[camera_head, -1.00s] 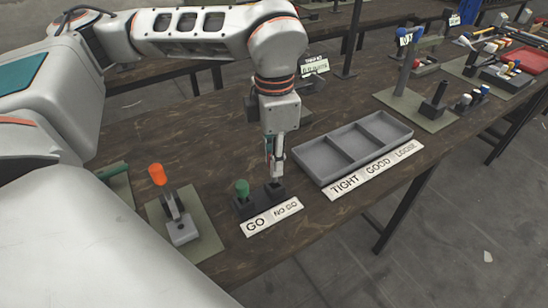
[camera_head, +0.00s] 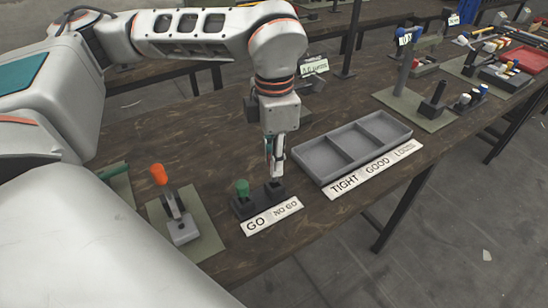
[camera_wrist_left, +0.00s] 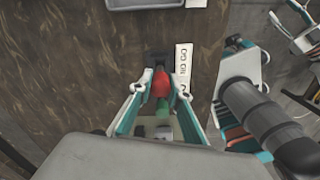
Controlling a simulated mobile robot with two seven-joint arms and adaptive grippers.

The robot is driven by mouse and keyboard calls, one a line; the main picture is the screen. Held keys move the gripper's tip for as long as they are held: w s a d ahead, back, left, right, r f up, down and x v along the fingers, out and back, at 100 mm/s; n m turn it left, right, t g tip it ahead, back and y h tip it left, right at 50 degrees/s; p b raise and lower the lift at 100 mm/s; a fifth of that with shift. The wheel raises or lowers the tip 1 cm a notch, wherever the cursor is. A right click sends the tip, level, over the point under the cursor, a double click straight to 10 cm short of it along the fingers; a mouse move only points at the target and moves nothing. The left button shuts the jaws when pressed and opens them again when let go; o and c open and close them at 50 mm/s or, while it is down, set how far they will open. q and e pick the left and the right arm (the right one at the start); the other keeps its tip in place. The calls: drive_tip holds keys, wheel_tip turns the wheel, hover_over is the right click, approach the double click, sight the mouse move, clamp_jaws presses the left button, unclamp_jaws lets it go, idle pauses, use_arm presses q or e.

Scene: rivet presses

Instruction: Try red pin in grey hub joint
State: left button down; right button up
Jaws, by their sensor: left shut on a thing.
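My left gripper (camera_head: 275,168) points down over the NO GO side of a small black gauge block (camera_head: 277,190). In the left wrist view its fingers (camera_wrist_left: 158,92) are shut on the red pin (camera_wrist_left: 161,84), at the black block. I cannot tell whether the pin's lower end is still in the block. On the olive mat at the left stands a grey fixture (camera_head: 183,230) with a tilted lever and orange handle (camera_head: 158,174); I cannot tell whether it holds the grey hub joint.
A green pin (camera_head: 242,187) stands in the GO side of the block, close to my left gripper. An empty grey tray (camera_head: 325,175) with TIGHT, GOOD and LOOSE labels lies to the right. Another olive mat with a tall post (camera_head: 405,70) is farther right.

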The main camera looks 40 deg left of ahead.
sight(274, 181)
drive_tip(key=shift+w+r, duration=0.1)
drive_tip(key=shift+r, duration=0.05)
drive_tip(key=shift+w+r, duration=0.25)
drive_tip(key=shift+w, duration=0.25)
use_arm(q)
drive_tip(key=shift+f, duration=0.25)
use_arm(e)
drive_tip(key=shift+s+f, duration=0.15)
use_arm(q)
drive_tip(key=shift+f, duration=0.65)
use_arm(e)
drive_tip(key=shift+s+f, duration=0.6)
drive_tip(key=shift+f, duration=0.05)
use_arm(q)
drive_tip(key=shift+f+b, duration=0.2)
drive_tip(key=shift+b, duration=0.15)
use_arm(e)
drive_tip(key=shift+f, duration=0.1)
use_arm(q)
drive_tip(key=shift+f, duration=0.35)
use_arm(e)
drive_tip(key=shift+w, duration=0.4)
use_arm(q)
drive_tip(key=shift+f, duration=0.3)
use_arm(e)
drive_tip(key=shift+s+f, duration=0.15)
drive_tip(key=shift+f, duration=0.05)
